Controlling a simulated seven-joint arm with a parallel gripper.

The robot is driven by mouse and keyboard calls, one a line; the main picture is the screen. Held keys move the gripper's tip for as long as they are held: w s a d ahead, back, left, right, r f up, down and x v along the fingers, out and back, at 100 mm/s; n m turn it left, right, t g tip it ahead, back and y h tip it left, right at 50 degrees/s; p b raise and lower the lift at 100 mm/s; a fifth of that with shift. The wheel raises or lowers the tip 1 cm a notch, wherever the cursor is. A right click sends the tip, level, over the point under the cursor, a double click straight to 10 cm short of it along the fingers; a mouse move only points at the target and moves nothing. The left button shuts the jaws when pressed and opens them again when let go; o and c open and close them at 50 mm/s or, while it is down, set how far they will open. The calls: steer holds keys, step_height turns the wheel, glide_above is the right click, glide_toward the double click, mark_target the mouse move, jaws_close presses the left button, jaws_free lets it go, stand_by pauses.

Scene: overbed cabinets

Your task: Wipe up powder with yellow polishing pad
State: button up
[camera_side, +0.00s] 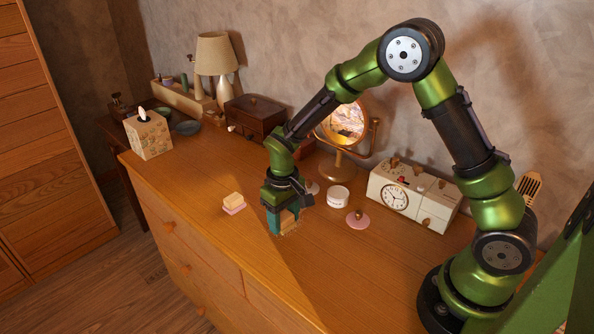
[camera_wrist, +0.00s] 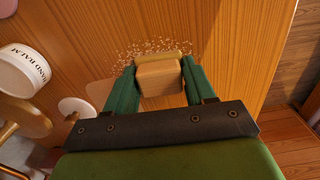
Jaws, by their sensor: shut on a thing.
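My gripper (camera_side: 284,217) is low over the dresser top, pointing down. Its teal fingers are shut on a tan block with a yellowish edge, the yellow polishing pad (camera_wrist: 160,75), between the fingertips in the wrist view (camera_wrist: 158,66). The pad is at or very near the wood; exact contact is hard to tell. Pale powder (camera_wrist: 147,47) lies scattered in specks on the wood around the pad's far edge and to its left. In the side view, the pad (camera_side: 289,221) is partly hidden by the fingers, and the powder is barely visible.
A cream block on a pink base (camera_side: 234,204) sits left of my gripper. A white balm jar (camera_side: 338,197), a pink round item with a knob (camera_side: 357,219), a round mirror (camera_side: 346,125) and a clock box (camera_side: 412,194) stand right. The dresser's front edge is near.

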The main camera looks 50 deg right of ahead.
mark_target(268, 235)
steer(key=shift+d, duration=3.15)
steer(key=shift+a, duration=5.5)
steer(key=shift+w, duration=0.3)
steer(key=shift+w+d, duration=0.2)
steer(key=shift+w, duration=0.05)
steer(key=shift+d, duration=5.3)
steer(key=shift+a, duration=5.5)
step_height(268, 235, up, 8)
steer(key=shift+d, duration=0.1)
